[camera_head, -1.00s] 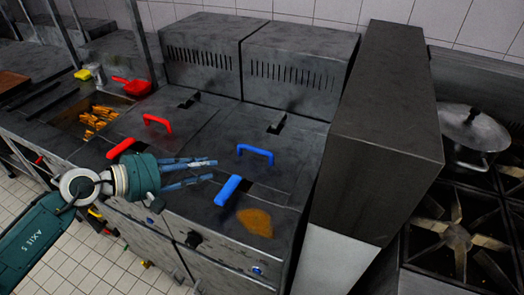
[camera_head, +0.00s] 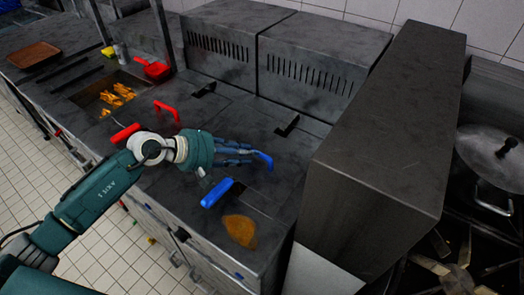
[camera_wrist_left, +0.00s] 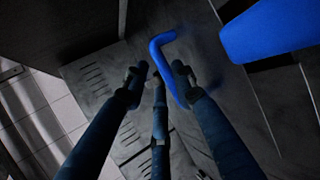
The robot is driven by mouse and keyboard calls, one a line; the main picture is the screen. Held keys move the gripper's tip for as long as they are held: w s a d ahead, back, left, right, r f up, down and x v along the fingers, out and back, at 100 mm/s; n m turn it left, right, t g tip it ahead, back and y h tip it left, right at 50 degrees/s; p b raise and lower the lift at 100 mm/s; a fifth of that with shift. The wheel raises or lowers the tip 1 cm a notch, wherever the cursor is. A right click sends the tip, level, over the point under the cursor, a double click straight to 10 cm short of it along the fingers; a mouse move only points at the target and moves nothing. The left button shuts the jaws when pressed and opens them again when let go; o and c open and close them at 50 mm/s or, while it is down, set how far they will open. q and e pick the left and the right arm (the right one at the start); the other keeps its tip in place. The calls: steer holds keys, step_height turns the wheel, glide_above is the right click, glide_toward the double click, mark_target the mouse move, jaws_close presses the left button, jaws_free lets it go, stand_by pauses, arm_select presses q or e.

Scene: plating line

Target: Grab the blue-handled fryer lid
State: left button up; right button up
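The fryer lid (camera_head: 245,120) is a dark flat panel with a blue arched handle (camera_head: 264,160), closed on the right-hand fryer. My left gripper (camera_head: 248,153) is over the lid, with its fingertips at the blue handle and partly hiding it. In the left wrist view, the blue handle (camera_wrist_left: 168,68) shows among the spread fingertips (camera_wrist_left: 158,74). The fingers look open, and I cannot tell whether any touches the handle. My right gripper is not in view.
A separate thick blue basket handle (camera_head: 217,192) sticks out just in front of the lid. A red arched handle (camera_head: 167,110) is on the left fryer. A tall dark cabinet (camera_head: 390,140) stands close on the right. A brown patch (camera_head: 240,230) lies on the front counter.

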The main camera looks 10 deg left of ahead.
mark_target(262, 154)
arm_select(q)
steer(key=shift+w+d+f, duration=0.1)
steer(key=shift+w+d, duration=0.1)
steer(key=shift+d, duration=0.05)
steer(key=p+x, duration=0.1)
steer(key=x, duration=0.3)
steer(key=shift+w+d+p, duration=0.25)
steer(key=shift+d+p, duration=0.05)
steer(key=shift+p, duration=0.05)
steer(key=shift+w+d+f, duration=0.2)
steer(key=shift+d+f, duration=0.1)
steer(key=shift+f, duration=0.1)
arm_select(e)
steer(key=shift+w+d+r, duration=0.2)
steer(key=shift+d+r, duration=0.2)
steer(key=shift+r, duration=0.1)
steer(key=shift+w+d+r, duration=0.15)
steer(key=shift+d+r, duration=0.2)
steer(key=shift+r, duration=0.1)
